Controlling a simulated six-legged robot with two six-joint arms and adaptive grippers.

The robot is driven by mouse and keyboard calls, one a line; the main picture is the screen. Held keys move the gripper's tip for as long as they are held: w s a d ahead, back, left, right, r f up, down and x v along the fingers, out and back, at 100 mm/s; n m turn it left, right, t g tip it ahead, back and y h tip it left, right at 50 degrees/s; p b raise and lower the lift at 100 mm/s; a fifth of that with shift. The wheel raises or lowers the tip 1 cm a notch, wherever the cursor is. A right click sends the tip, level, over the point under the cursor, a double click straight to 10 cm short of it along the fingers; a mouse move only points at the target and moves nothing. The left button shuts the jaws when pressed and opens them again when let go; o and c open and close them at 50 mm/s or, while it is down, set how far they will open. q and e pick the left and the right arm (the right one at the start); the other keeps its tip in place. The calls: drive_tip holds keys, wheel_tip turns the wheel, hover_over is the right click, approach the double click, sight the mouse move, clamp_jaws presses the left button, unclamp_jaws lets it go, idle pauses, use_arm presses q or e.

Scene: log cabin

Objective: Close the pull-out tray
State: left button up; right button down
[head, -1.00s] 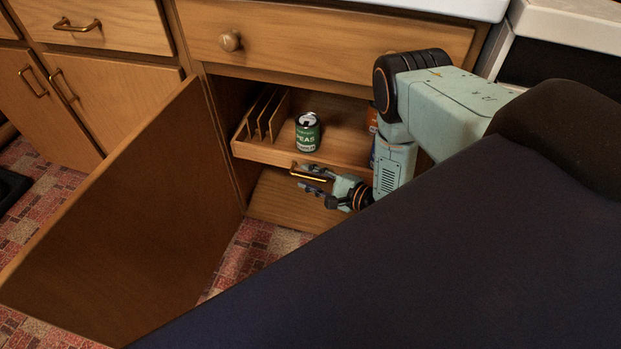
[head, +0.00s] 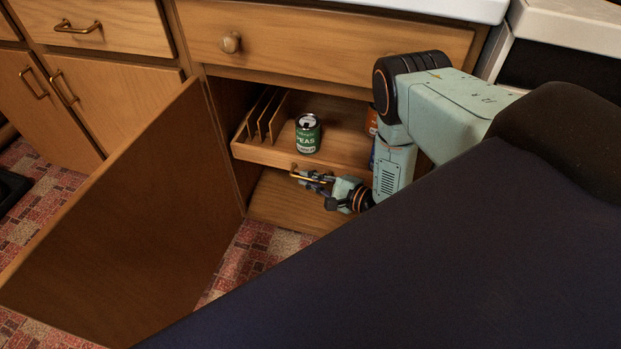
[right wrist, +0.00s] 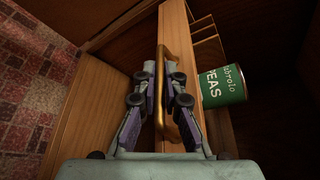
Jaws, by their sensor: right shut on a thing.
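The wooden pull-out tray (head: 262,153) sits inside the open lower cabinet, with a brass handle (right wrist: 178,73) on its front. It holds a green can of peas (head: 307,134) standing upright and thin wooden dividers (head: 268,114) at its left end. My right gripper (head: 316,180) is at the tray's front and shut on the brass handle. In the right wrist view its fingers (right wrist: 160,82) lie on both sides of the handle bar. The tray's right end is hidden behind my right arm. My left gripper is not in view.
The cabinet door (head: 120,215) stands wide open at the left. A closed drawer with a round knob (head: 230,42) is above the tray. An orange item (head: 372,122) shows partly behind my arm. The cabinet floor (head: 283,205) below the tray is clear where visible.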

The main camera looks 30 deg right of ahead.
sight(324, 170)
drive_tip(key=w+d, duration=0.2)
drive_tip(key=d, duration=0.1)
drive_tip(key=shift+w+d, duration=0.1)
drive_tip(key=shift+w, duration=0.3)
drive_tip(key=shift+w+d+r, duration=0.1)
drive_tip(key=shift+d+r, duration=0.05)
drive_tip(key=c, duration=1.5)
unclamp_jaws()
drive_tip(key=shift+o, duration=0.3)
